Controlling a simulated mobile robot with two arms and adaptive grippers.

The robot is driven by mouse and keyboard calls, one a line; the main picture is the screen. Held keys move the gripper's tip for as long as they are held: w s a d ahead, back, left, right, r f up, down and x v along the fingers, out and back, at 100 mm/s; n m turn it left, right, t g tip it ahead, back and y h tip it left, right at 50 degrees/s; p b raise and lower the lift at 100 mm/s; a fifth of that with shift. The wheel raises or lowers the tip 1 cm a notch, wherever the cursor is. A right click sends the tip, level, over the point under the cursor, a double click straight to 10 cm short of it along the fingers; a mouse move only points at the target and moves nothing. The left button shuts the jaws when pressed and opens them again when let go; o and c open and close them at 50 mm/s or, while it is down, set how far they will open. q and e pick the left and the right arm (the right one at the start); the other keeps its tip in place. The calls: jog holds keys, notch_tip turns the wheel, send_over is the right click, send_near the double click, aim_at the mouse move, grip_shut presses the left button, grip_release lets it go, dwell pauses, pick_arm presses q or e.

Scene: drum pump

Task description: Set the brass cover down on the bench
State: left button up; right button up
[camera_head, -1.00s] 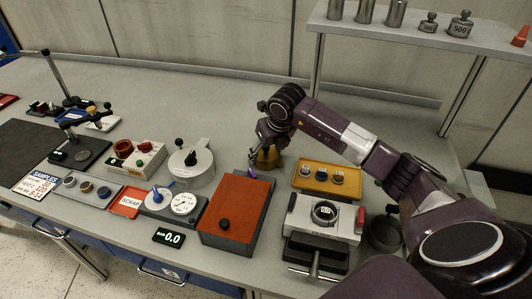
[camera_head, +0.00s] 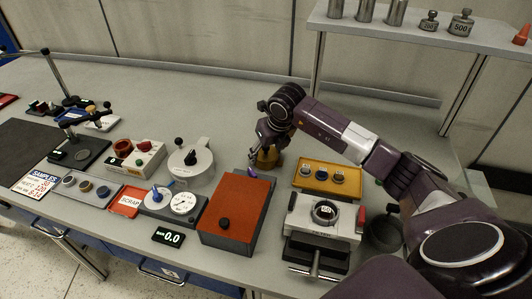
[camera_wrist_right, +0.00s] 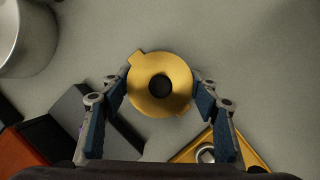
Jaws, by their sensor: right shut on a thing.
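The brass cover (camera_wrist_right: 147,98) is a round golden disc with a dark centre hole and a small tab at its upper left in the right wrist view. My right gripper (camera_wrist_right: 160,92) is shut on it, with a blue-padded finger at each side. In the head view the brass cover (camera_head: 267,158) shows partly below my right gripper (camera_head: 262,146), at or just above the grey bench (camera_head: 225,105). I cannot tell whether it touches the bench. My left gripper is not in view.
A red-topped grey box (camera_head: 240,200) stands in front of the gripper. A yellow tray (camera_head: 316,187) with several round parts lies to its right, and a round grey housing (camera_head: 190,165) to its left. A white vise-like unit (camera_head: 315,228) stands nearer. The bench behind is clear.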

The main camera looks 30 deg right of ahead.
jog(key=o, duration=2.1)
jog(key=shift+r+p, duration=2.45)
jog(key=shift+r, duration=1.6)
